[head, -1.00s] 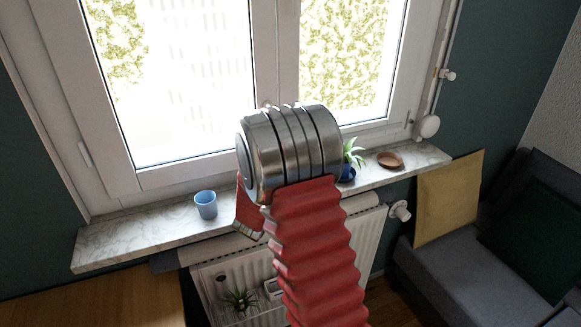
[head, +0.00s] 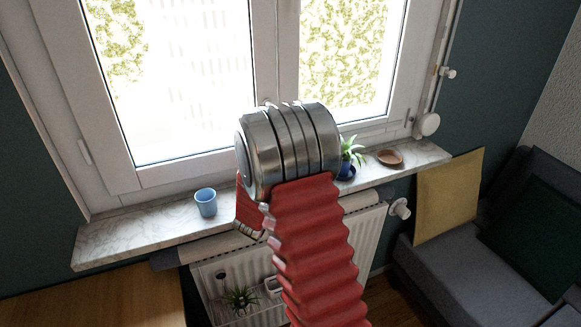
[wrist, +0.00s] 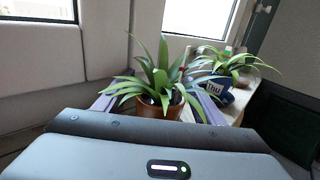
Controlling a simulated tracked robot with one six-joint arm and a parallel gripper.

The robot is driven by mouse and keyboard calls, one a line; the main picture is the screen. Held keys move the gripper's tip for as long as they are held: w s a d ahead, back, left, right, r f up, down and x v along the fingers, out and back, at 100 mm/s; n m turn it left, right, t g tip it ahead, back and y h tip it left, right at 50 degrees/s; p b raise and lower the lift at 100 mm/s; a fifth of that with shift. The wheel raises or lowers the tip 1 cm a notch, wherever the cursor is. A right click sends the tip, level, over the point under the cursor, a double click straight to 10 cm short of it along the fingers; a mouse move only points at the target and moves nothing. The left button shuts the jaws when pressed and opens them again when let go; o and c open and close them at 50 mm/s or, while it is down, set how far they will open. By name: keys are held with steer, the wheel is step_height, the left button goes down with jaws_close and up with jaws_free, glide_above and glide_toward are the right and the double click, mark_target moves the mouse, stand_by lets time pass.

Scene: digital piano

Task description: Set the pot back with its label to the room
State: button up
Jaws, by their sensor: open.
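In the wrist view my gripper (wrist: 156,92) is open, its purple fingers on either side of a brown pot (wrist: 158,110) with a spiky green plant. Whether they touch it I cannot tell. Behind it to the right stands a blue pot (wrist: 226,97) with a leafy plant; its label reading "Thu" (wrist: 213,88) faces my wrist camera. In the head view this blue pot (head: 346,172) is on the marble sill, just right of my arm. My arm hides the brown pot and my fingers there.
A light blue cup (head: 206,203) stands on the sill (head: 150,232) left of my arm. A terracotta saucer (head: 390,158) lies right of the blue pot. The window (head: 185,80) is behind, a radiator (head: 365,235) below.

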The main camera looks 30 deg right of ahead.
steer(key=shift+v, duration=2.45)
steer(key=v, duration=1.3)
steer(key=shift+s+a, duration=0.2)
steer(key=shift+a, duration=0.15)
